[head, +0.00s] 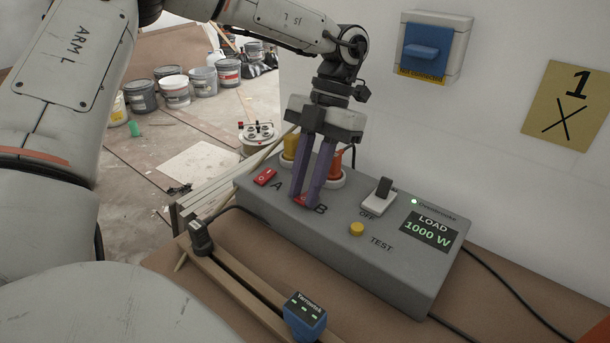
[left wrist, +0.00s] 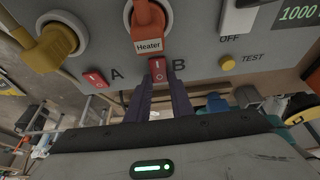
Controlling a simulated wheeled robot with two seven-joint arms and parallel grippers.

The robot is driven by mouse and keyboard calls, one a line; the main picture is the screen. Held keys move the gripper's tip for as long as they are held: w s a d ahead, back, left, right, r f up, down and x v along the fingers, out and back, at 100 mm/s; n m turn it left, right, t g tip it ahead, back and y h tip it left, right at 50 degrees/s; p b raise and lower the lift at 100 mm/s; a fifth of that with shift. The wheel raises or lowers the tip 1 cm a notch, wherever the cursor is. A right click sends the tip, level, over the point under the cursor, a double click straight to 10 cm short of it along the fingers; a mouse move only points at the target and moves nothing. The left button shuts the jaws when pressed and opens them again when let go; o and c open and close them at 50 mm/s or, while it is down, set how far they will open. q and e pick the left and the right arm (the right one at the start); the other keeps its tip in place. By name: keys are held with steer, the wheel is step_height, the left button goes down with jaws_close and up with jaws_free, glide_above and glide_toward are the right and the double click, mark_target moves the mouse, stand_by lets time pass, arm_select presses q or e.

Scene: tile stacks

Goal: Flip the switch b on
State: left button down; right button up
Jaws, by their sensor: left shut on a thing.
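Switch b (head: 300,199) is a small red rocker beside the letter B on the sloped top of a grey control box (head: 370,270). My left gripper (head: 297,202) points down at it with its purple fingers closed together and partly hides it. In the left wrist view, switch b (left wrist: 157,69) shows its white marks just beyond the fingertips of my left gripper (left wrist: 163,84). The fingers are at the rocker, shut on it. Which side of the rocker is pressed cannot be told. My right gripper is not in view.
A red switch (head: 265,177) marked A is left of B. A plug labelled Heater (left wrist: 148,30) and a yellow plug (left wrist: 52,47) stand behind. A lever switch (head: 380,195) marked OFF, a yellow TEST button (head: 356,229) and a display (head: 428,230) reading LOAD 1000 W are on the right.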

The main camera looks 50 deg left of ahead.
arm_select(q)
steer(key=c, duration=1.6)
jaws_free()
steer(key=shift+o, duration=0.2)
step_height(320, 180, up, 10)
steer(key=shift+p, duration=0.3)
